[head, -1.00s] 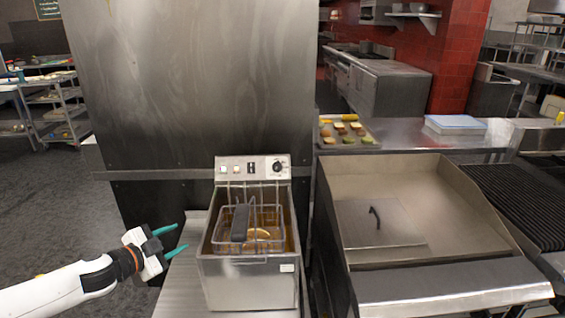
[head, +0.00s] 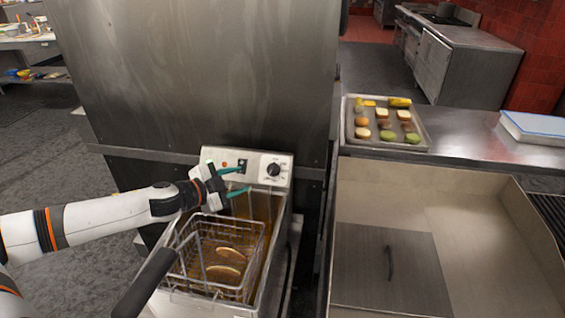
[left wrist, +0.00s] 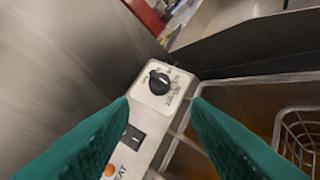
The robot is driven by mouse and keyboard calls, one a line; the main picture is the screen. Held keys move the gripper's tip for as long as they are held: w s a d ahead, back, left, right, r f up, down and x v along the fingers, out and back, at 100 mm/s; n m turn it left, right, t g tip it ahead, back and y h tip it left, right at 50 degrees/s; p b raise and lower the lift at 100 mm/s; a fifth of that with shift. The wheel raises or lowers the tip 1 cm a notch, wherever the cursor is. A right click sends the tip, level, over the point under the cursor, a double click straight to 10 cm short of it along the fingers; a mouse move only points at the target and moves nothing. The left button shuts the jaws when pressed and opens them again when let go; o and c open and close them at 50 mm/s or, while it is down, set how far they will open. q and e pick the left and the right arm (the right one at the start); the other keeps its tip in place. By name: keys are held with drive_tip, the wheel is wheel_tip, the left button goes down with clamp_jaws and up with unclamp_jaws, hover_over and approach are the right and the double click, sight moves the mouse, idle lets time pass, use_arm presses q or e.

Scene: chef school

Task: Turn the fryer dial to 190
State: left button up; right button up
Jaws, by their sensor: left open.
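The fryer dial (head: 273,169) is a black round knob on the fryer's pale control panel (head: 214,155). In the left wrist view the dial (left wrist: 158,82) sits ahead, between and beyond the two fingers, with small markings around it too blurred to read. My left gripper (head: 239,180) is open and empty, with teal fingers pointing right, just left of the dial and apart from it. The fryer (head: 276,262) stands below, with its wire basket (head: 262,241) holding food pieces over the oil. My right gripper is not in view.
The basket's dark handle (head: 145,283) sticks out toward me below my left arm. A tall metal panel (head: 190,70) rises behind the fryer.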

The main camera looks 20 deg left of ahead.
sight(269, 171)
use_arm(q)
drive_tip(key=p+x, duration=0.4)
drive_tip(key=x, duration=0.6)
drive_tip(key=shift+w+d, duration=0.15)
drive_tip(key=shift+w, duration=0.15)
drive_tip(key=shift+w+d+f, duration=0.1)
drive_tip(key=shift+w+f, duration=0.05)
drive_tip(key=shift+w, duration=0.25)
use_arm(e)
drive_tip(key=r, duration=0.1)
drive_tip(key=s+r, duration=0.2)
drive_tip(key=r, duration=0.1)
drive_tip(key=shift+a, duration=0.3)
